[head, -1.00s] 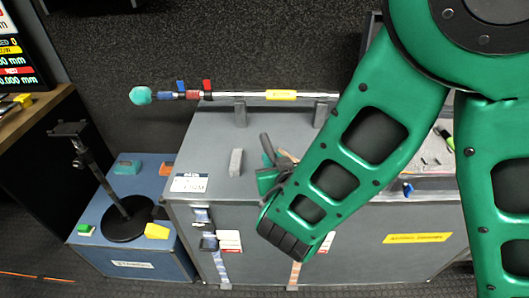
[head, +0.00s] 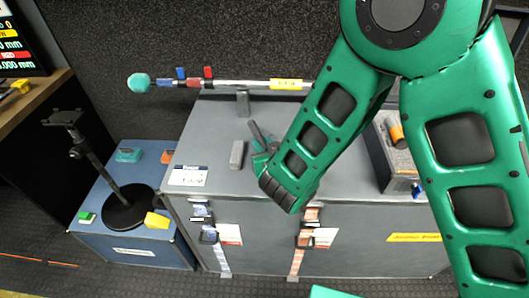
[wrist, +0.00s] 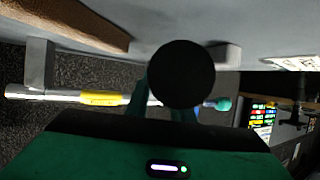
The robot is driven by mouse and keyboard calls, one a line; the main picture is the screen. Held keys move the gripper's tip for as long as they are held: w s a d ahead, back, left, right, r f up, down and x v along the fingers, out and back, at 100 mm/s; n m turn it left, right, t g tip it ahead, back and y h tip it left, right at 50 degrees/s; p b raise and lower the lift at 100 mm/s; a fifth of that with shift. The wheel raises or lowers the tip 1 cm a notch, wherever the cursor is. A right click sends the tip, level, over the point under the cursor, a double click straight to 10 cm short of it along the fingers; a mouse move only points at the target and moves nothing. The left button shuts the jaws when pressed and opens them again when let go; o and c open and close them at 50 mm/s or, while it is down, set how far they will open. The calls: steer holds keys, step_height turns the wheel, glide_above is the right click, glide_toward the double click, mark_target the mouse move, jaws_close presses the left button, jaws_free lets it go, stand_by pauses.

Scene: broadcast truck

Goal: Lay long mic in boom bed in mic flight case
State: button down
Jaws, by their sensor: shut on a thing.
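My gripper (head: 264,158) is above the top of the grey case, just right of a small grey block. It is partly hidden behind my green arm. Its fingers are shut on a dark cylinder (head: 257,132), which sticks up out of them at a tilt. In the wrist view the cylinder is a black disc (wrist: 180,73), seen end-on. It may be the long mic; its length is hidden. The flight case (head: 215,130) is large and grey, with a white label on top. I cannot make out a boom bed for certain.
A silver pole (head: 235,84) with a teal ball end lies across a grey post (head: 243,103) at the case's back. The small grey block (head: 237,155) stands on the lid. A blue case (head: 120,240) with a black stand is at left.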

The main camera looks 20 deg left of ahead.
steer(key=shift+w+f, duration=0.3)
steer(key=shift+w, duration=0.1)
steer(key=shift+f, duration=1.9)
steer(key=c, duration=1.5)
jaws_free()
steer(key=shift+f, duration=0.1)
steer(key=shift+c, duration=0.2)
